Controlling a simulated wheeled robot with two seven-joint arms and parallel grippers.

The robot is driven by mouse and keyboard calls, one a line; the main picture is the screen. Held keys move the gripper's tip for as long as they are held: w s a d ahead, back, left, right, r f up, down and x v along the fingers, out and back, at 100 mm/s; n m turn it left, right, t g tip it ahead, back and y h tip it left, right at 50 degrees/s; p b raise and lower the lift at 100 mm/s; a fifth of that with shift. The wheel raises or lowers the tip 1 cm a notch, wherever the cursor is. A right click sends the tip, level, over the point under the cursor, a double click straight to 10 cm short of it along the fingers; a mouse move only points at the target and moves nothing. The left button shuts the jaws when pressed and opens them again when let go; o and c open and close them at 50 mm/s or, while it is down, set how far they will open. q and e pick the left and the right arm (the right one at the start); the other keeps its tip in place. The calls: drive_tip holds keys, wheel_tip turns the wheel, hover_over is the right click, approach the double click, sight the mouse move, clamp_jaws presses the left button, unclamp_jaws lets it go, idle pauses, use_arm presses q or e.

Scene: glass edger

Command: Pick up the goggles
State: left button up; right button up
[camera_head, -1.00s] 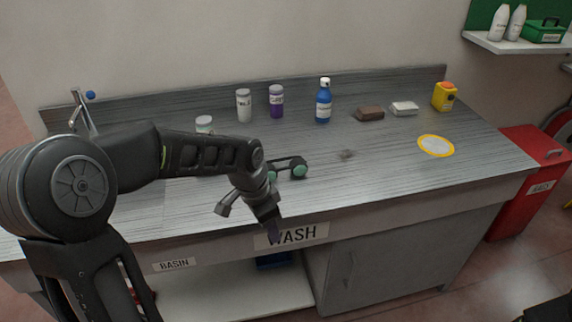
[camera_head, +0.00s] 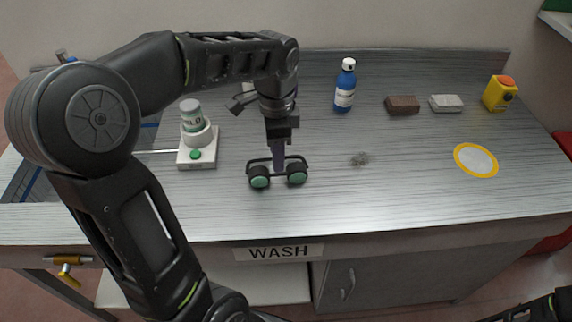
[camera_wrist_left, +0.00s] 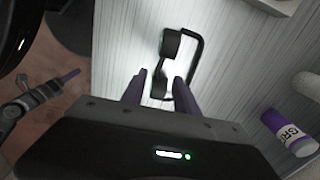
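The goggles (camera_head: 278,173), dark-framed with two round green lenses, lie near the middle of the grey worktop. In the left wrist view the goggles (camera_wrist_left: 170,45) show a lens and the dark strap. My left gripper (camera_head: 279,160) points down right over them. Its two purple fingers (camera_wrist_left: 159,88) are apart, with part of the goggles seen between and beyond the tips. I cannot tell whether they touch. What looks like my right gripper (camera_wrist_left: 70,76) shows at the left wrist view's left edge, a purple fingertip out over the floor; its opening is unclear.
A white device (camera_head: 198,152) with a green button holds a jar (camera_head: 191,116) left of the goggles. A blue bottle (camera_head: 345,88), brown block (camera_head: 403,105), grey block (camera_head: 446,103) and yellow box (camera_head: 500,93) stand behind. A yellow-ringed disc (camera_head: 476,161) lies right. The front worktop is clear.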

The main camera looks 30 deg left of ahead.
sight(278, 176)
use_arm(q)
drive_tip(key=shift+s, duration=0.1)
drive_tip(key=shift+f, duration=1.3)
drive_tip(key=shift+f+p, duration=0.6)
drive_tip(key=shift+f, duration=2)
clamp_jaws()
